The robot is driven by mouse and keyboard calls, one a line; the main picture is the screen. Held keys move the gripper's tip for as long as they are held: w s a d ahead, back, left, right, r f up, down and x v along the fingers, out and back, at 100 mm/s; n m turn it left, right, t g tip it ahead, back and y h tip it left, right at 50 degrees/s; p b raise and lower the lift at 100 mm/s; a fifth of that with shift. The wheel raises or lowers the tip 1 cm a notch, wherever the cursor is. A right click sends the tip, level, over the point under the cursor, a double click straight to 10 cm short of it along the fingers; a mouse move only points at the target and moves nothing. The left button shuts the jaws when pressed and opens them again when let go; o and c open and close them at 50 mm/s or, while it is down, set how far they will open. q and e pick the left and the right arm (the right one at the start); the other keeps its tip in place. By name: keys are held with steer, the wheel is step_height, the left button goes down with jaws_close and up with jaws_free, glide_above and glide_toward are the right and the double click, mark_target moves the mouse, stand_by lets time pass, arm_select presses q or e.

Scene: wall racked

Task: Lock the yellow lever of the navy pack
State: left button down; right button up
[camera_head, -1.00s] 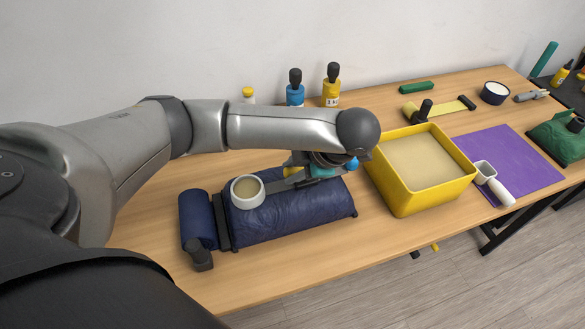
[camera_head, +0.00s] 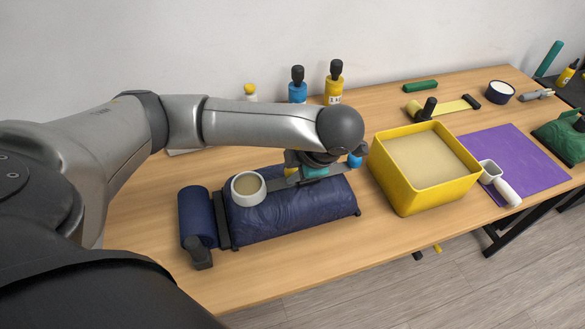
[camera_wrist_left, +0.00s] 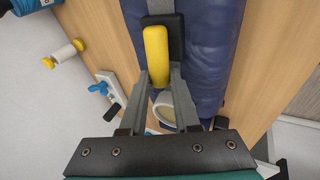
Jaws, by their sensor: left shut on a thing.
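The navy pack (camera_head: 300,217) lies on the wooden table, a grey strap (camera_head: 268,186) running along its top. In the left wrist view, the yellow lever (camera_wrist_left: 156,52) stands out beside its black base (camera_wrist_left: 177,38) on the navy pack (camera_wrist_left: 215,60). My left gripper (camera_wrist_left: 159,76) has its two grey fingers shut on the lever's near end. In the head view my left gripper (camera_head: 312,170) is low over the pack, mostly hidden by my wrist. Whether the lever is locked I cannot tell. My right gripper is not in view.
A white cup-like thing (camera_head: 248,188) sits on the pack, close left of my gripper. A yellow bin (camera_head: 405,187) stands right of the pack. Blue (camera_head: 298,90) and yellow (camera_head: 334,85) bottles stand behind my arm. A purple mat (camera_head: 525,165) lies farther right. The table's front edge is clear.

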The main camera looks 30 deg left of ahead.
arm_select(q)
steer(key=c, duration=0.6)
jaws_free()
steer(key=shift+c, duration=0.2)
steer(key=shift+d+r, duration=0.25)
steer(key=shift+r, duration=0.2)
steer(key=p+v, duration=0.5)
steer(key=v, duration=0.9)
steer(key=shift+s+d, duration=0.15)
